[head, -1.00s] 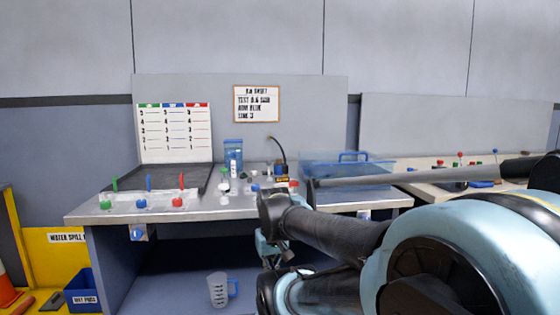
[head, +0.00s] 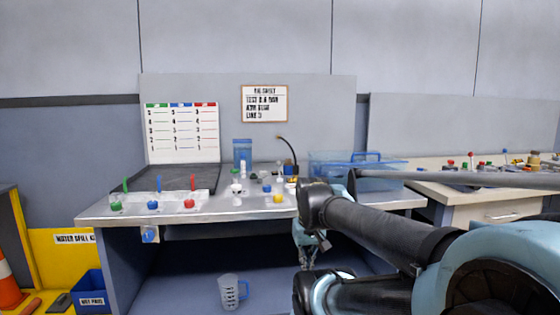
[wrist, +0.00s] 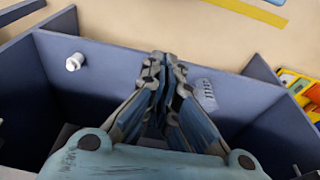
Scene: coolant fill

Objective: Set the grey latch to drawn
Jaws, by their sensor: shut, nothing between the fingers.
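My gripper (wrist: 163,62) is shut and empty in the wrist view, its fingertips together over a blue panel (wrist: 110,62). A pale grey knob (wrist: 74,61) sits on that panel, left of the fingertips and apart from them. A small grey plate with lettering (wrist: 205,92) is on the panel just right of the fingers. I cannot tell whether either one is the grey latch, or how it is set. In the head view my gripper (head: 309,256) hangs in front of the bench (head: 190,217), below its top edge, partly hidden by my arm.
A clear jug (head: 230,291) stands on the lower shelf. Small vessels and a blue bin (head: 362,180) stand on top. A second bench (head: 490,207) is at right. A blue box (head: 91,292) and a cone (head: 8,280) stand at left.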

